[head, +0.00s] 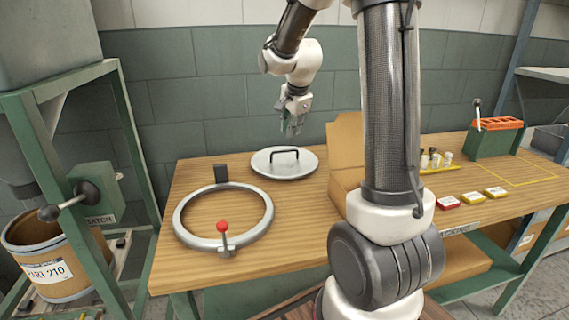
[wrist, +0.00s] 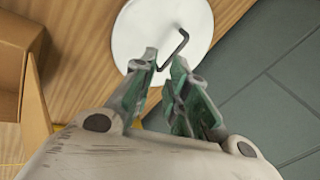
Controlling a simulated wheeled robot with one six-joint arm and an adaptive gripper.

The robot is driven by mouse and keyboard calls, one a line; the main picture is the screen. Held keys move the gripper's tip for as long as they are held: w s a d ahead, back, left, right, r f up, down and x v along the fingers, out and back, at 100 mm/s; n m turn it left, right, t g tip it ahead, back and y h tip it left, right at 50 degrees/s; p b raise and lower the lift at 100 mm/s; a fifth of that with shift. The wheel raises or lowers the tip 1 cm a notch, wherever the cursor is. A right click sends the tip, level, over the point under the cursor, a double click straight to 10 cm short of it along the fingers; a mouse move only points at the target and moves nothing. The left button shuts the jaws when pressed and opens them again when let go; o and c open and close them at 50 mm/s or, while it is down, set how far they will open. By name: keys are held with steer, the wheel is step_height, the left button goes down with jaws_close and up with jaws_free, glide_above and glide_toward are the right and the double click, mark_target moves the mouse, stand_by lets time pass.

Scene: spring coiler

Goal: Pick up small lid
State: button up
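The small lid (head: 268,167) is a round, light metal disc with a dark bar handle (head: 285,152), lying flat on the wooden table. My gripper (head: 291,127) hangs above the lid with its fingers pointing down, apart from it. In the wrist view, the lid (wrist: 128,38) lies beyond the fingertips and its dark handle (wrist: 178,50) shows just past them. My gripper (wrist: 165,62) has a gap between its green-lined fingers, and nothing is held. The fingertips cover a little of the lid's near part in the wrist view.
A metal clamp ring (head: 180,221) with a red-knobbed lever lies at the table's front left. A cardboard box (head: 346,140) stands right of the lid, partly hidden by my arm. A green machine frame (head: 125,110) stands at left. The wall (head: 190,110) is behind the table.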

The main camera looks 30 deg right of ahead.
mark_target(285, 152)
steer(key=w+d+f+m, duration=0.1)
steer(key=w+f, duration=0.2)
steer(key=f, duration=0.1)
steer(key=w+d+f+m, duration=0.1)
steer(key=w+f+m, duration=0.1)
steer(key=f, duration=0.3)
steer(key=w+d+f+m, duration=0.1)
steer(key=w+f, duration=0.4)
jaws_close()
